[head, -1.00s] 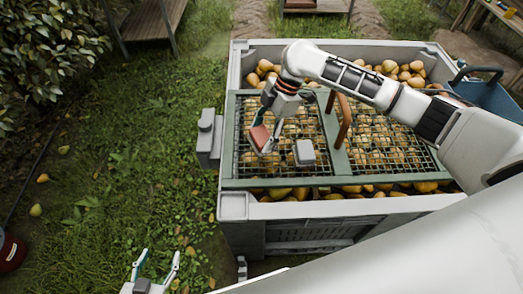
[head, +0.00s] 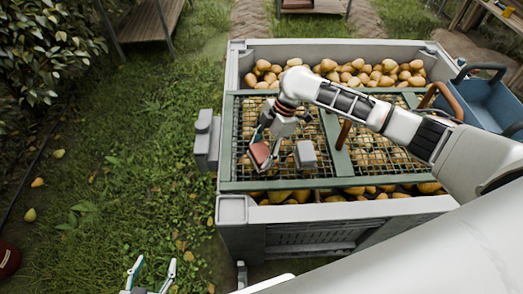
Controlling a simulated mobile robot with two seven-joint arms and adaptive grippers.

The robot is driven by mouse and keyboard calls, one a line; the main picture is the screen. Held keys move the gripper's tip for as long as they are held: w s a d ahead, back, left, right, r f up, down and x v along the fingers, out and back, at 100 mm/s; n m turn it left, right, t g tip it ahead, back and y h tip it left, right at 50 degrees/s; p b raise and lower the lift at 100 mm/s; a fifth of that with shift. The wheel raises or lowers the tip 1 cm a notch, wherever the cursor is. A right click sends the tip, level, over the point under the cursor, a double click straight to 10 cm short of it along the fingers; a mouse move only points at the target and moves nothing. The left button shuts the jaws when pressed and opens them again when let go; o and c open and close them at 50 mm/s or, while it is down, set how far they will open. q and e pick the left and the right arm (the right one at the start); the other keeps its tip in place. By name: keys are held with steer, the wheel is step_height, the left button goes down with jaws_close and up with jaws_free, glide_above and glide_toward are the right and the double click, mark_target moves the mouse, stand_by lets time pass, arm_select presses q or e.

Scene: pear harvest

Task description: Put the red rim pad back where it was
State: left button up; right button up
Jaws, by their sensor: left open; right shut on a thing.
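The red rim pad (head: 259,153) is held in my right gripper (head: 263,151), which is shut on it. The pad is tilted and shows over the left part of the green mesh frame (head: 230,150) on the pear bin (head: 285,214). I cannot tell whether it touches the mesh. A grey block (head: 305,154) shows just right of the pad. Another grey block-shaped fitting (head: 205,140) is on the bin's left outer side. My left gripper (head: 150,268) is open and empty at the bottom edge, above the grass.
Pears (head: 355,73) fill the bin under and behind the mesh. Brown handles (head: 343,133) stand up from the frame. A blue crate (head: 488,100) is at the bin's right. Open grass lies to the left, with a few fallen pears and a dark red object (head: 8,258).

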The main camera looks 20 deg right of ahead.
mark_target(261, 151)
steer(key=o, duration=1)
steer(key=shift+f, duration=0.15)
steer(key=p+v, duration=0.1)
steer(key=v, duration=0.4)
steer(key=shift+r, duration=0.35)
steer(key=p+v, duration=0.2)
steer(key=v, duration=0.4)
steer(key=shift+d+r, duration=0.15)
steer(key=shift+r, duration=0.15)
